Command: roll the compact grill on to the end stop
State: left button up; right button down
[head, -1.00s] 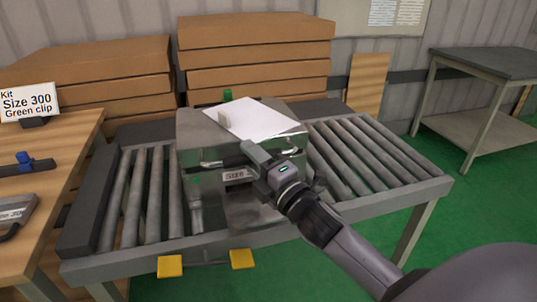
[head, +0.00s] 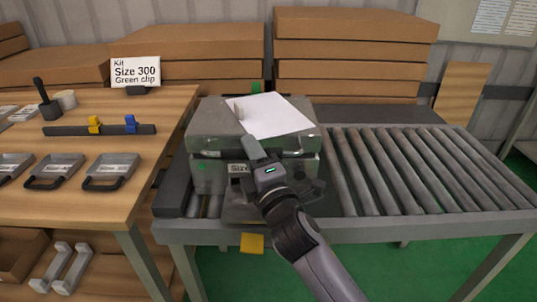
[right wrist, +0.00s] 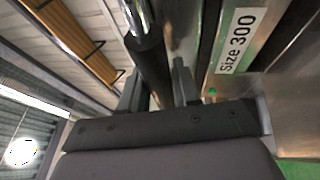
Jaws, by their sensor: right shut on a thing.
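The compact grill (head: 205,172) is a grey metal box with a "Size 300" label and a green dot, with a white sheet (head: 268,114) on its lid. It sits at the left part of the roller conveyor (head: 405,170). The end stop (head: 172,192) is the dark block at the conveyor's left end, close beside the grill; I cannot tell if they touch. My right gripper (head: 254,150) is at the grill's front. In the right wrist view its fingers (right wrist: 157,88) are shut on the grill's dark bar handle (right wrist: 150,60). My left gripper is out of view.
A wooden table (head: 95,205) at left holds several small trays, a rail with a yellow and a blue clip, and a kit sign (head: 135,72). Cardboard boxes (head: 355,50) are stacked behind. The rollers right of the grill are clear. A yellow pedal (head: 252,243) sits below the conveyor's front.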

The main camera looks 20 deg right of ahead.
jog(key=shift+w+a, duration=0.1)
jog(key=shift+a, duration=0.15)
jog(key=c, duration=0.9)
grip_release()
jog(key=v, duration=0.7)
